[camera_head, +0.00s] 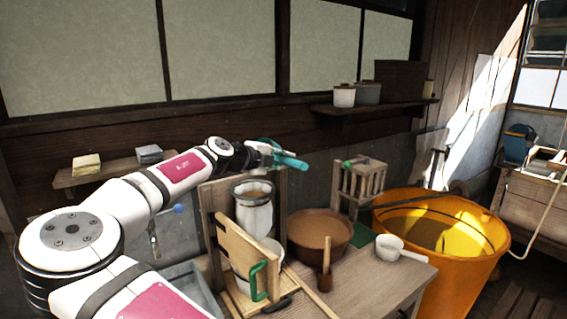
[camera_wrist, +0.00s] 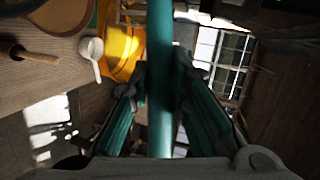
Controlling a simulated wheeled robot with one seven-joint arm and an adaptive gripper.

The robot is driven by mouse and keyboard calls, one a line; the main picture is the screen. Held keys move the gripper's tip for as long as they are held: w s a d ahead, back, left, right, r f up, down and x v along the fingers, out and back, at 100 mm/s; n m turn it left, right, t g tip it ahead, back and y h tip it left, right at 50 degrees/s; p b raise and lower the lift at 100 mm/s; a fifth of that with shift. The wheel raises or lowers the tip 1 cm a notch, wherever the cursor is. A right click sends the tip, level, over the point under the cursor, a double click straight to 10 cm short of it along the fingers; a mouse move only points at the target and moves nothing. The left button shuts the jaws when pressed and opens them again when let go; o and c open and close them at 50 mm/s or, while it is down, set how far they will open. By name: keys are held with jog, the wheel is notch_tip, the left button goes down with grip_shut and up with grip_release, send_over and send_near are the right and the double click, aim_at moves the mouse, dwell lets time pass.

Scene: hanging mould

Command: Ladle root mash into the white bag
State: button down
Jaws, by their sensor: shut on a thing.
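My gripper (camera_head: 272,152) is shut on a teal rod (camera_head: 292,162), high above the table behind the wooden stand. In the wrist view the rod (camera_wrist: 160,90) runs upright between the two teal-padded fingers. The white bag (camera_head: 254,217) hangs open in the wooden stand (camera_head: 245,252), with brown matter showing at its mouth. A wide brown bowl (camera_head: 335,232) of brown mash stands right of the bag. A white ladle (camera_head: 388,249) lies on the table right of the bowl, apart from my gripper; it also shows in the wrist view (camera_wrist: 91,50). The rod's far end cannot be made out.
A wooden-handled tool (camera_head: 325,268) stands at the bowl's front. A large yellow tub (camera_head: 470,275) stands right of the table (camera_head: 385,290). A small wooden rack (camera_head: 360,185) is behind the bowl. A shelf (camera_head: 375,107) holds jars.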

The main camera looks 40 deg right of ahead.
jog(key=d+r+g+y+b, duration=0.1)
jog(key=d+r+y+b, duration=0.3)
jog(key=y+b, duration=0.5)
jog(key=shift+w+d+r+g+y, duration=0.15)
jog(key=shift+w+r+g+y, duration=0.25)
jog(key=shift+y, duration=1.3)
jog(key=shift+f, duration=0.1)
